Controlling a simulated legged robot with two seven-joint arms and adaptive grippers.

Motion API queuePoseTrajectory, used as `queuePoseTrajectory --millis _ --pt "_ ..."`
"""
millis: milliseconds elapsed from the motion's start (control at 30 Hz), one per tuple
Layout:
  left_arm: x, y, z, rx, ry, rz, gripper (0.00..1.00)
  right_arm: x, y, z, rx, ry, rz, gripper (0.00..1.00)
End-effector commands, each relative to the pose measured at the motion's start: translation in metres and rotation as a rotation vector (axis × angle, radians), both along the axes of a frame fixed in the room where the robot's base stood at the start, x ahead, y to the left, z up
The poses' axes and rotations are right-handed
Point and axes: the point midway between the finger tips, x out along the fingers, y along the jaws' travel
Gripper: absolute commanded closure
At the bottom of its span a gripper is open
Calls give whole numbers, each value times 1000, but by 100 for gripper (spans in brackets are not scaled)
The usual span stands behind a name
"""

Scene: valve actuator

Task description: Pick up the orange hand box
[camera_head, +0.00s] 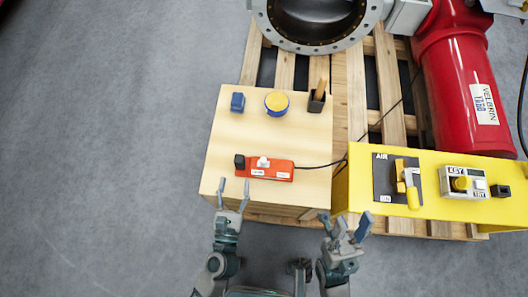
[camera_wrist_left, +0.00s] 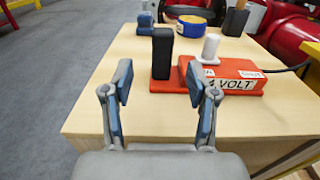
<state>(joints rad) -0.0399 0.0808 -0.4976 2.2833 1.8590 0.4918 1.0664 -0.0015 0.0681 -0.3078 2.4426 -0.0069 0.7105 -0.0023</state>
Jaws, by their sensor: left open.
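The orange hand box (camera_head: 272,170) lies flat near the front of the wooden table top. It carries a black upright block (camera_head: 240,161) at its left end and a white knob (camera_head: 263,162), and a black cable leaves its right end. In the left wrist view the box (camera_wrist_left: 236,76) is just beyond the fingers, and its black block (camera_wrist_left: 162,53) shows between them. My left gripper (camera_head: 234,183) is open and empty at the table's front edge, short of the box. My right gripper (camera_head: 346,220) appears open and empty, to the right of the table's front corner.
The wooden table (camera_head: 222,135) also holds a blue block (camera_head: 237,102), a blue and yellow round item (camera_head: 276,103) and a dark holder (camera_head: 316,102). A yellow control panel (camera_head: 440,190) stands to the right, beside a pallet (camera_head: 350,80). Grey floor is clear at left.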

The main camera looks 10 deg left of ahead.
Motion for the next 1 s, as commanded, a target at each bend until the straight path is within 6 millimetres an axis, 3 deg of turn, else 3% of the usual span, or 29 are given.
queuePoseTrajectory --millis 533,867,1000 --pt "69 -4 -11 6 -4 1 42 0 -1 0 0 0 0 60" --pt "78 -4 -11 6 -1 1 42 -1 -1 0 0 -1 0 60" --pt "78 -4 -11 6 -1 1 74 -1 -1 0 0 -1 0 60"
